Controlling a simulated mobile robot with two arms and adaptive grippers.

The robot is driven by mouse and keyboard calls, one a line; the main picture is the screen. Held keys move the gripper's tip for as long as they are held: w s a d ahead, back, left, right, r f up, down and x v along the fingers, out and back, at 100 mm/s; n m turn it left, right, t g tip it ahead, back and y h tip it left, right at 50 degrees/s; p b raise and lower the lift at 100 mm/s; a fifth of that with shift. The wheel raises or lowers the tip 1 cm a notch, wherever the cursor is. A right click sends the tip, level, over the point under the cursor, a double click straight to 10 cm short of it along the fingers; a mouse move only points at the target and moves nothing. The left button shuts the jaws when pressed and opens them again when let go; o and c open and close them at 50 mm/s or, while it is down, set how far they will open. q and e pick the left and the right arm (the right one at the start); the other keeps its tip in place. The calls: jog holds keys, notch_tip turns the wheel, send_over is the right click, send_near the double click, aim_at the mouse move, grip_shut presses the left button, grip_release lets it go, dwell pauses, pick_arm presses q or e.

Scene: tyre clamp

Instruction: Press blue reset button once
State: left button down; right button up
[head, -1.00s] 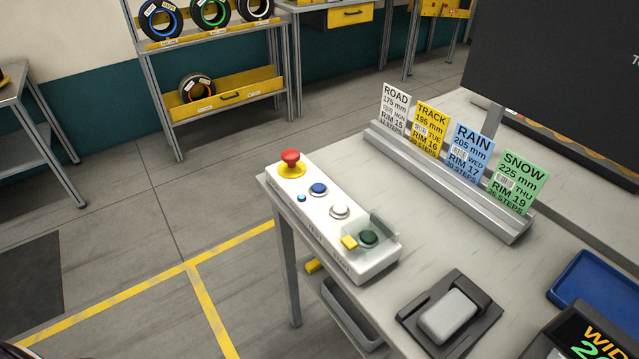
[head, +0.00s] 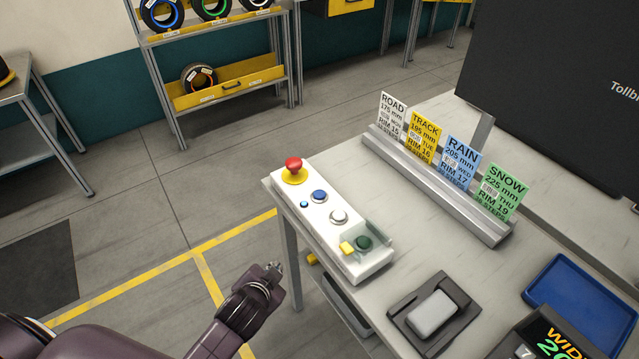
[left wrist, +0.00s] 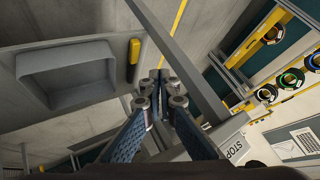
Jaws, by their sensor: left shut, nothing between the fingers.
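The white control box (head: 345,258) stands along the near left edge of the workbench. Its blue button (head: 319,196) sits between a red mushroom button on a yellow base (head: 293,171) and a white button (head: 339,216). A small blue dot (head: 304,204) is beside the blue button. My left gripper (head: 276,268) is shut and empty, left of the box and apart from it, beside the bench edge. The blue button's top is not visible there. My right gripper is not in view.
A green button (head: 364,243) sits under a clear cover with a yellow tab. The card rail (head: 435,185) with several cards stands behind. A grey block in a dark holder (head: 433,314) and a blue tray (head: 585,300) are to the right. A grey bin (left wrist: 66,72) hangs below.

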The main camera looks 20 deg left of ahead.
pick_arm(q)
jog(key=w+d+r+m+t+h+p, duration=0.1)
jog(key=w+r+m+t, duration=0.25)
jog(key=r, duration=0.75)
jog(key=w+d+r+m+t, duration=0.1)
jog(key=w+r+m+t, duration=0.2)
jog(key=r, duration=0.8)
jog(key=w+d+r+m+t+h+p, duration=0.15)
jog(key=w+r+t, duration=0.3)
jog(key=r, duration=0.75)
jog(key=s+d+r+m+t+h, duration=0.1)
jog(key=s+d+r+m+h, duration=0.1)
jog(key=d+r+m+h, duration=1)
jog(key=s+d+r+m+g+h, duration=0.25)
jog(key=d+m+g+h, duration=0.35)
jog(key=m, duration=0.7)
notch_tip(320, 180, down, 11)
jog(key=m+g+y, duration=0.5)
jog(key=m+g, duration=0.2)
jog(key=m, duration=0.3)
jog(key=w+a+f+m+y, duration=0.1)
jog(key=w+a+f+y, duration=0.2)
jog(key=a, duration=0.4)
jog(key=w+a+f+m+y, duration=0.1)
jog(key=w+a+f+y, duration=0.2)
jog(key=a+f+y, duration=0.2)
jog(key=shift+w+a+m+y, duration=0.3)
jog(key=shift+a+m+y, duration=0.15)
jog(key=shift+a, duration=0.8)
